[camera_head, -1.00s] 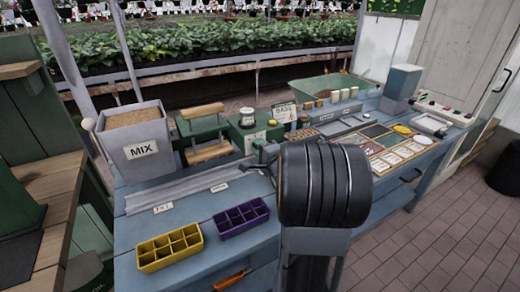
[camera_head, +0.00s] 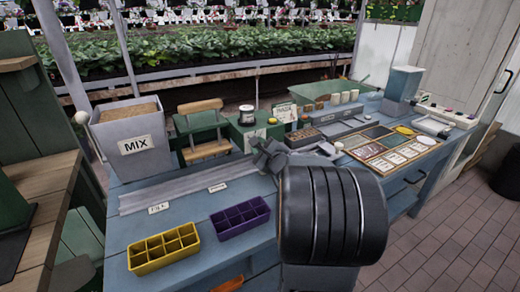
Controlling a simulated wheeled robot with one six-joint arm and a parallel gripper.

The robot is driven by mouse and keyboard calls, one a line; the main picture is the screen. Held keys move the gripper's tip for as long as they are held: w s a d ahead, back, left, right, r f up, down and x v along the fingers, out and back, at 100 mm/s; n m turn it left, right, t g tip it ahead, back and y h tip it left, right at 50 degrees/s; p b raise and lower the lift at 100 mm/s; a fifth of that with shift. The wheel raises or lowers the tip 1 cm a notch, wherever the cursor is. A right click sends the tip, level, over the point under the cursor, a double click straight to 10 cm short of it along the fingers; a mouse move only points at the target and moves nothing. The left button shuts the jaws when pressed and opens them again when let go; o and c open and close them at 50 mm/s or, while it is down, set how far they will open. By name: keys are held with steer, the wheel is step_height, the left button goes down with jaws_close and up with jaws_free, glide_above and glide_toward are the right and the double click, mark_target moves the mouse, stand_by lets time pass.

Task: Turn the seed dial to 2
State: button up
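A green box (camera_head: 240,137) stands at the back middle of the blue bench, with a white label on its front. A round pale-and-dark piece (camera_head: 248,115) and a small yellow piece sit on its top. I cannot tell whether one of these is the seed dial, and no number is readable. My gripper (camera_head: 268,153) shows as a small grey shape just in front of and right of the green box. My large black arm link hides part of it. Its fingers are not clear, and I cannot see whether it touches or holds anything.
A yellow tray (camera_head: 165,249) and a purple tray (camera_head: 240,218) lie in front. A board of cards (camera_head: 387,143) lies right.

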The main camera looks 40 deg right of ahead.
steer(key=shift+m, duration=0.5)
steer(key=o, duration=0.9)
steer(key=shift+s+a+b, duration=0.3)
steer(key=shift+s+b, duration=0.05)
steer(key=shift+s, duration=1.95)
steer(key=shift+s+a+b, duration=0.3)
steer(key=shift+s+a, duration=0.05)
steer(key=shift+s, duration=1.9)
steer(key=shift+s+a+b, duration=0.3)
steer(key=shift+s+b, duration=0.05)
steer(key=shift+s, duration=1.95)
